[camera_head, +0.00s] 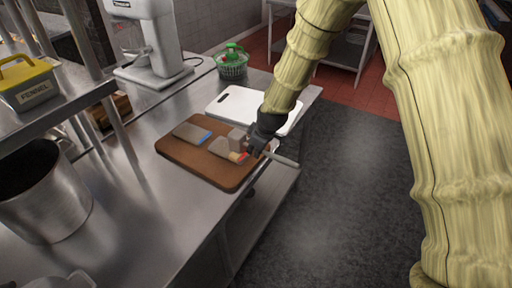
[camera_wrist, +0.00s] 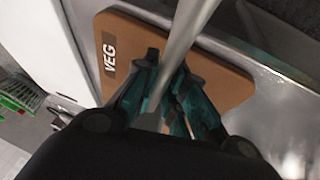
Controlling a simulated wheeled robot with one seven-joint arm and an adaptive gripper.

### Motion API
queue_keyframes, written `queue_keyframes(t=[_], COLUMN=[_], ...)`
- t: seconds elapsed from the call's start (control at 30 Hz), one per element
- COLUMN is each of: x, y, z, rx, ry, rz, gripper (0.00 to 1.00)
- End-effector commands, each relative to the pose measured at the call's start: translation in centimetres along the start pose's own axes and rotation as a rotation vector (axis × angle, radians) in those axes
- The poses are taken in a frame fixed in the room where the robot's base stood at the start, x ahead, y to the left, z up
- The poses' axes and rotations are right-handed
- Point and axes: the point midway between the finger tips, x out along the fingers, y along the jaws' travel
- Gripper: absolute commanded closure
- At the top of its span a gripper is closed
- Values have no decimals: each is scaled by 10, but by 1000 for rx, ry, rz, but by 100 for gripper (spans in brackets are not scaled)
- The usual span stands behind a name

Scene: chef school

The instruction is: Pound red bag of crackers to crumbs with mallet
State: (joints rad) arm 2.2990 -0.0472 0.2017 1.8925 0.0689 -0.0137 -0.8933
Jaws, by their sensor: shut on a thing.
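My gripper (camera_head: 262,146) is shut on the pale metal handle of a mallet (camera_head: 284,160); the handle crosses between the fingers in the wrist view (camera_wrist: 182,45). A block that looks like the mallet's head (camera_head: 238,138) is just left of my gripper, over the brown board (camera_head: 180,158). Below it is a greyish bag (camera_head: 221,147) with red and yellow showing at its right end; this looks like the red bag. I cannot tell whether the head touches it. Another greyish bag (camera_head: 190,132) with a blue end lies left on the board. No bag shows in the wrist view.
The board lies near the edge of a steel counter (camera_head: 150,215). A white board (camera_head: 238,103) lies behind it. A mixer (camera_head: 150,45), a green-topped basket (camera_head: 232,65) and a steel pot (camera_head: 45,195) stand around. A shelf at left holds a yellow-lidded container (camera_head: 27,82).

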Motion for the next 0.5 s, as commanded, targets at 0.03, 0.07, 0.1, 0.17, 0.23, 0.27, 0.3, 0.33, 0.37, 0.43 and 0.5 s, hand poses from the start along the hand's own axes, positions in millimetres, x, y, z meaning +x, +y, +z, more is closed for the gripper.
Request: queue_keyframes(t=[0.03, 0.07, 0.1, 0.17, 0.23, 0.27, 0.3, 0.33, 0.37, 0.43, 0.5], x=[8, 10, 10, 8, 8, 8, 8, 7, 6, 1, -6], y=[-1, -2, -2, -1, -2, -2, -2, -1, -1, 0, 2], z=[3, 4, 3, 3, 3, 3, 3, 2, 2, 0, -3], rx=[-1, -1, 0, 0, 0, 0, 0, 0, 0, 0, 1], ry=[0, 0, 0, 0, 0, 0, 0, 0, 0, 1, 1], rz=[0, 0, 1, 1, 0, 0, 0, 0, 0, 1, 1], gripper=[100, 100, 100, 100, 100, 100, 100, 100, 100, 100, 100])
